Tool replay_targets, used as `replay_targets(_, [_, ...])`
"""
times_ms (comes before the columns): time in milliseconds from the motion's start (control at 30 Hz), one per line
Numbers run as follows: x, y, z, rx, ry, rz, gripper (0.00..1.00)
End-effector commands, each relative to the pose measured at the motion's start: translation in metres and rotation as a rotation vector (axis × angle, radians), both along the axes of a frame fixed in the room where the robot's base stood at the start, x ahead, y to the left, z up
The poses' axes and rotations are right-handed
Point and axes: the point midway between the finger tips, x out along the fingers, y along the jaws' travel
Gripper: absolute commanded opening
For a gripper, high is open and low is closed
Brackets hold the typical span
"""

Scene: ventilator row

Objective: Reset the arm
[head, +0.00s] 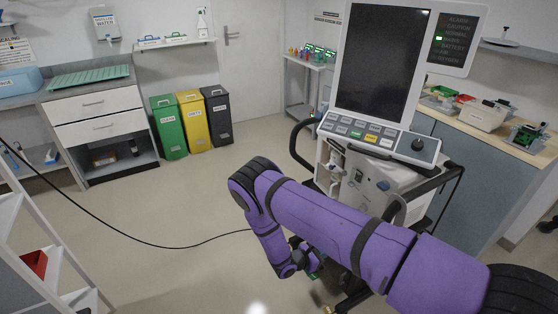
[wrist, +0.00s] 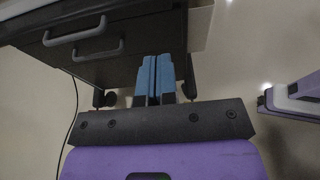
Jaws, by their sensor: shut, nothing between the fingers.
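My purple arm reaches from the lower right of the head view and bends down in front of the ventilator (head: 375,65). The end of the arm points down near the ventilator's base, and the fingertips are hard to make out there. In the wrist view my gripper (wrist: 155,75) shows as two blue fingers side by side, shut with nothing between them. Beyond the fingers is a dark unit with grey handles (wrist: 75,32) and casters. The fingers appear apart from it, though the gap is hard to judge.
A black cable (head: 150,243) runs across the floor. Green, yellow and black bins (head: 193,122) stand at the back wall. A drawer cabinet (head: 95,115) is at left, a white rack (head: 45,240) at lower left, a counter (head: 500,138) at right. The middle floor is otherwise clear.

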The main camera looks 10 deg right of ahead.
Motion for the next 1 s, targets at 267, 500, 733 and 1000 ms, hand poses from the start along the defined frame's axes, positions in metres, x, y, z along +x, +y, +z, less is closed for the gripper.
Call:
replay_targets(267, [0.018, 0.008, 0.045, 0.054, -0.063, -0.088, 0.00])
replay_targets(500, [0.040, 0.014, 0.131, 0.160, -0.174, -0.258, 0.00])
replay_targets(733, [0.050, 0.015, 0.214, 0.271, -0.278, -0.415, 0.00])
replay_targets(1000, [0.046, 0.008, 0.309, 0.406, -0.395, -0.588, 0.00])
